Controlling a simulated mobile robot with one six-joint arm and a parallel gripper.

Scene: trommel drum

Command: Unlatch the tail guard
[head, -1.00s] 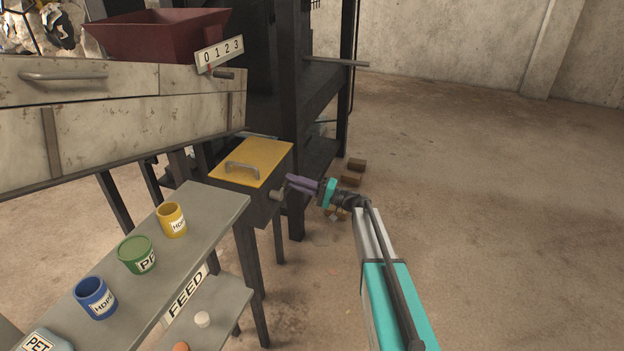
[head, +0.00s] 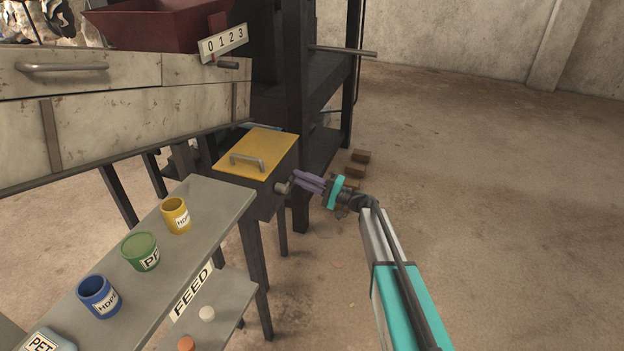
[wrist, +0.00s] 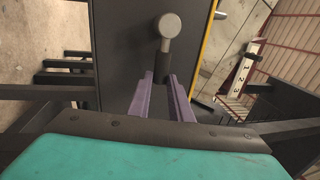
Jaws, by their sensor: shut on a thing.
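The tail guard (head: 254,143) is a yellow lid with a grey bar handle on top of a dark box (head: 262,194); it lies closed. A grey latch (head: 283,187) sticks out of the box's right side. In the wrist view the latch shows a round grey boss (wrist: 169,26) with a dark grip below it. My gripper (head: 302,182) has purple fingers that reach the latch from the right. In the wrist view my gripper (wrist: 164,84) is shut on the latch grip, one finger on each side. The grip's lower end is hidden between the fingers.
A grey feed bench (head: 218,205) with blue, green and yellow pots stands at the left front. A metal hopper body (head: 130,110) and dark frame post (head: 297,110) stand behind the box. Brown blocks (head: 358,156) lie on the floor. The floor to the right is clear.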

